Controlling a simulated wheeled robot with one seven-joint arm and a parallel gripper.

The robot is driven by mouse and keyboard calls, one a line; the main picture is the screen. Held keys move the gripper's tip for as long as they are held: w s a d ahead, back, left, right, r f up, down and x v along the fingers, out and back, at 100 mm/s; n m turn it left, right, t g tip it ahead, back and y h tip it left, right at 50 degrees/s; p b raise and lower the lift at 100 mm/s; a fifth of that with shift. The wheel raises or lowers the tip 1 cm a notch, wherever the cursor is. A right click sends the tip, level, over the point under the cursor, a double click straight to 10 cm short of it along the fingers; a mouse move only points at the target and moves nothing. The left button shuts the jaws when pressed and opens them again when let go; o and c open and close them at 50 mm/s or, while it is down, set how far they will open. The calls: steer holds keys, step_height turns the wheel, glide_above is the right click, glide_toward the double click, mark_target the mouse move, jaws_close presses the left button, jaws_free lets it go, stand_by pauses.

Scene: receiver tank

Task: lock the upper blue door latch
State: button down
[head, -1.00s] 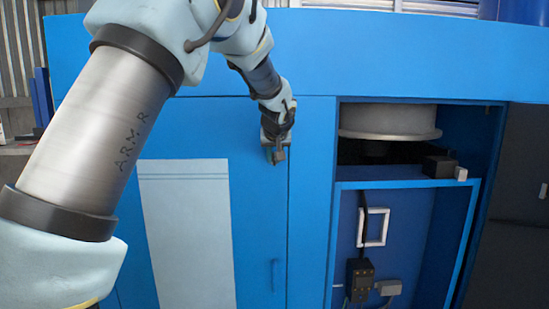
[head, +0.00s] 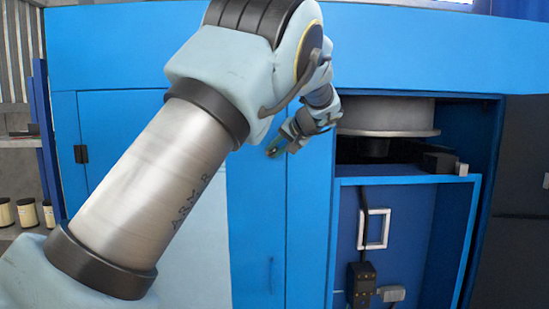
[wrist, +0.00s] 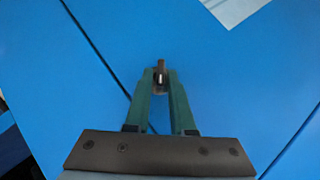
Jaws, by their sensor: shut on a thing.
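The upper latch (wrist: 161,70) is a small dark metal piece on the blue door (wrist: 210,75). It shows in the wrist view between the tips of my green fingers. My gripper (wrist: 160,82) is shut on the latch, with the fingers on either side of it. In the head view my gripper (head: 274,150) reaches the blue door (head: 258,215) near its right edge, coming in from the upper right. The latch is too small and covered in the head view to tell how it is turned.
A lower door handle (head: 272,272) sits below on the same door. A white sheet (head: 205,255) is on the door, partly behind my arm. To the right is an open bay with a grey round tank part (head: 388,118) and a dark block (head: 440,160).

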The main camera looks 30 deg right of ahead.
steer(key=m+t+y+b, duration=0.1)
steer(key=t+b, duration=0.1)
steer(key=f+m+t+y+b, duration=0.1)
steer(key=m+y+b, duration=0.1)
steer(key=b, duration=0.1)
steer(key=m+t+y+b, duration=0.1)
steer(key=m+t+b, duration=0.1)
steer(key=b, duration=0.1)
steer(key=shift+s+d+f+t+y, duration=0.15)
steer(key=shift+d+f+t+y, duration=0.05)
steer(key=shift+d+t+y, duration=0.1)
steer(key=shift+r+m, duration=0.1)
steer(key=shift+m, duration=0.2)
steer(key=c, duration=0.9)
jaws_free()
steer(key=shift+c, duration=0.2)
steer(key=shift+s, duration=0.1)
steer(key=b+v, duration=0.2)
steer(key=v, duration=0.8)
steer(key=shift+s, duration=0.25)
steer(key=shift+d, duration=0.1)
